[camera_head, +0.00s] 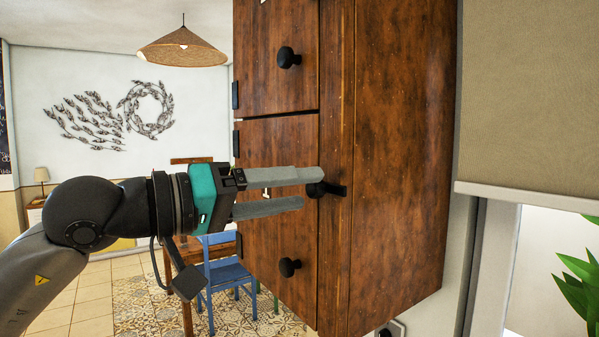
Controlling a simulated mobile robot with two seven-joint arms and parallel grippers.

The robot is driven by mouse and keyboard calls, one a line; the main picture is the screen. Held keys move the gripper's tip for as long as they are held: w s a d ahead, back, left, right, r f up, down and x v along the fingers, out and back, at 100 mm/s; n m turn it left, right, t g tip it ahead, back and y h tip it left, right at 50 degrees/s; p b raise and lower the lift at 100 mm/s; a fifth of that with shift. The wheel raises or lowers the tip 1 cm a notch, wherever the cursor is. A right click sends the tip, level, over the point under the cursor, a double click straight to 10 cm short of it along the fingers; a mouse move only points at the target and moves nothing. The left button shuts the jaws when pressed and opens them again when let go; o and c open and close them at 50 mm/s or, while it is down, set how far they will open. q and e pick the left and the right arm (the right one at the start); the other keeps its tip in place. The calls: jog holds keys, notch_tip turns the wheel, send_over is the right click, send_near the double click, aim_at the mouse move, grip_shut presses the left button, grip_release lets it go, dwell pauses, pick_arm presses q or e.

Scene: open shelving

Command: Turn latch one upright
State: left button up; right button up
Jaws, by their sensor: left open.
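A black latch (336,190) sits on the front of the brown wooden cabinet (395,150), at the edge between the doors and the plain side strip. Its short bar lies about level, pointing right from a round hub. My left gripper (312,189) comes in from the left with its two grey fingers open. The upper fingertip is at the top of the latch hub in the picture and the lower one is below and left of it. I cannot tell whether either finger touches the latch. Nothing is held. My right gripper is not in view.
A blue chair (228,272) and a wooden table stand behind on the tiled floor. A plant (580,285) is at the far right.

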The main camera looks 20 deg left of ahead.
pick_arm(q)
jog(key=shift+w+d, duration=0.4)
jog(key=shift+w, duration=0.05)
jog(key=shift+c, duration=0.2)
grip_shut()
